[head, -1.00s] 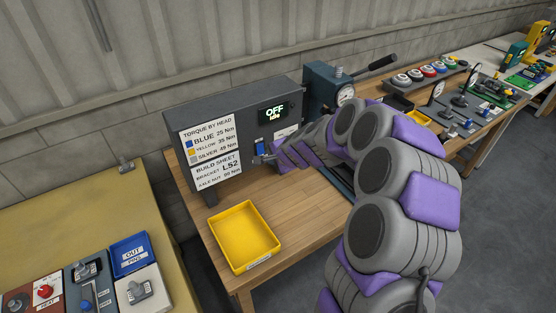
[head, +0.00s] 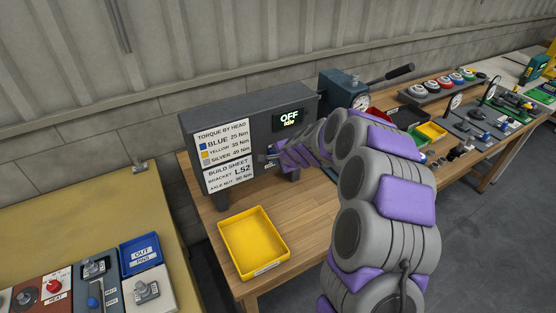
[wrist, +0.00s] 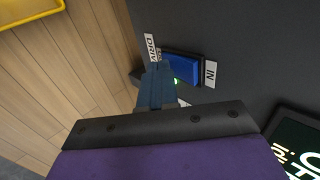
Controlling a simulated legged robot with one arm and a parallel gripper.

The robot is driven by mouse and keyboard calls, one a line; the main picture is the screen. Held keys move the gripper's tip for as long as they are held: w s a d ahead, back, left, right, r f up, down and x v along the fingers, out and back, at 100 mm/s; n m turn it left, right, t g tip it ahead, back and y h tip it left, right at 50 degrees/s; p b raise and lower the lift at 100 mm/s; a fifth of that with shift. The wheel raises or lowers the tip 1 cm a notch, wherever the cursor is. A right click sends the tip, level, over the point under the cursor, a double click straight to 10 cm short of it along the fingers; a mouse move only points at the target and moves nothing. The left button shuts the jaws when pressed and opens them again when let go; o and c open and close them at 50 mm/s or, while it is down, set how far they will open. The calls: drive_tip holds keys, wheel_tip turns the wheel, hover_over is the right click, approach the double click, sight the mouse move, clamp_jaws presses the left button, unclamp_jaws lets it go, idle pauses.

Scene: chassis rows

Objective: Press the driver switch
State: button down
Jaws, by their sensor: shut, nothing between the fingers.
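The driver switch (wrist: 183,68) is a blue rocker in a dark frame on the grey panel (head: 262,135), between a partly covered label beginning "DRIV" and an "IN" label. My gripper (wrist: 158,68) is shut and empty. In the wrist view its fingertips overlap the switch's near edge, beside a small green light; I cannot tell whether they touch. In the head view my gripper (head: 270,154) is at the panel's face and largely hides the switch. The display (head: 289,119) reads "OFF" and "idle".
A yellow tray (head: 225,252) lies on the wooden bench in front of the panel. A torque sheet (head: 222,135) is on the panel's left. A press with a lever (head: 343,92) stands behind on the right. Another bench with controls is at left.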

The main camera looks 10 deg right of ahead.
drive_tip(key=shift+r, duration=0.1)
drive_tip(key=shift+w+r+p, duration=0.1)
drive_tip(key=shift+r+p, duration=0.6)
drive_tip(key=shift+r, duration=0.05)
drive_tip(key=s+f+p+v, duration=0.2)
drive_tip(key=v, duration=1.1)
drive_tip(key=shift+d, duration=0.3)
drive_tip(key=shift+w, duration=0.1)
